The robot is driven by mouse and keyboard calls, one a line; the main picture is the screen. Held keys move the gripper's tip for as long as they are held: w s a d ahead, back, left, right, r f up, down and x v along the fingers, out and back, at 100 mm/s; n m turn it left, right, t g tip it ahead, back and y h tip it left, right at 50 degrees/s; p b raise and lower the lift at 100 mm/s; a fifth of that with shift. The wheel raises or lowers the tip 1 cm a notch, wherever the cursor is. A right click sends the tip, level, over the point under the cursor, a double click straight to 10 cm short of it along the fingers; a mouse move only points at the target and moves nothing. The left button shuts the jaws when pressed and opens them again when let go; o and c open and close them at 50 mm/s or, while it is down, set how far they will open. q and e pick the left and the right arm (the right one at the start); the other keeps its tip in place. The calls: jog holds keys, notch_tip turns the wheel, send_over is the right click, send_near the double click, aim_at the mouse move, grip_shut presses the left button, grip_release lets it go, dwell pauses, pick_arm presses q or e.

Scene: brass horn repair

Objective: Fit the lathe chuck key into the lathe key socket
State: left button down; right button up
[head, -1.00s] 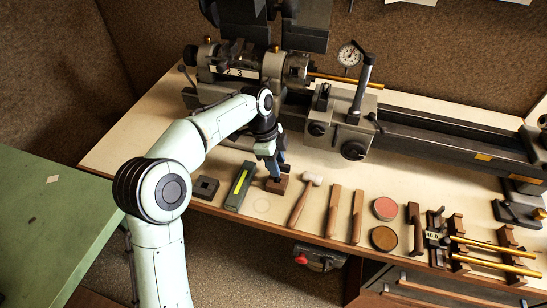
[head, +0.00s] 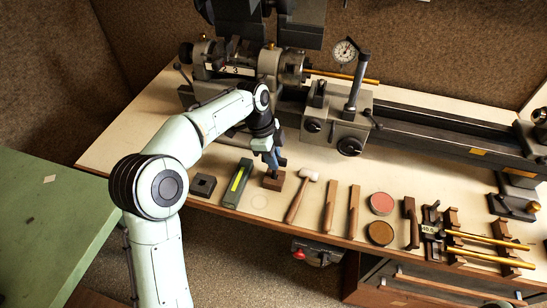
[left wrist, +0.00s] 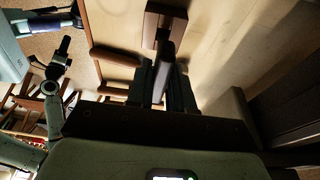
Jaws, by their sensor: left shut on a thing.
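The chuck key (head: 273,172) is a dark bar standing upright, its lower end at a small brown wooden block (head: 273,183) near the bench's front edge. My left gripper (head: 272,160) is shut on its upper part, just above the block. In the left wrist view the dark bar (left wrist: 168,58) runs from between my fingers (left wrist: 162,82) toward the block (left wrist: 164,22). I cannot tell whether its end is still seated in the block. A dark square block with a square recess (head: 203,186) lies to the left; I cannot tell whether it is the key socket. My right gripper is out of view.
A green-striped box (head: 236,184) stands between the square block and the wooden block. A mallet (head: 302,195) lies just right. The lathe headstock (head: 238,62) and carriage (head: 335,118) rise behind. Several tools and pads line the front edge. A green table (head: 45,220) is at left.

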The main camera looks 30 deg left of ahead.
pick_arm(q)
jog(key=shift+r+p, duration=1.25)
jog(key=shift+r, duration=0.95)
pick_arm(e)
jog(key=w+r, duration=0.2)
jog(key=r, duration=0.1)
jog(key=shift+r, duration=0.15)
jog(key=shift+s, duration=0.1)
pick_arm(q)
jog(key=shift+w+r+t, duration=0.15)
jog(key=shift+r+t, duration=0.1)
jog(key=shift+t, duration=0.05)
notch_tip(320, 180, up, 22)
jog(key=w+a+t+y+b, duration=0.1)
jog(key=t+b, duration=0.3)
jog(key=t, duration=0.7)
jog(key=shift+f+y+b, duration=0.15)
jog(key=shift+y+b, duration=0.25)
jog(key=shift+y, duration=0.3)
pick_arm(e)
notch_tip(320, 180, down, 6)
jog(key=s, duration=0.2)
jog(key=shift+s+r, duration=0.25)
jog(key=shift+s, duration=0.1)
pick_arm(q)
jog(key=shift+w, duration=0.1)
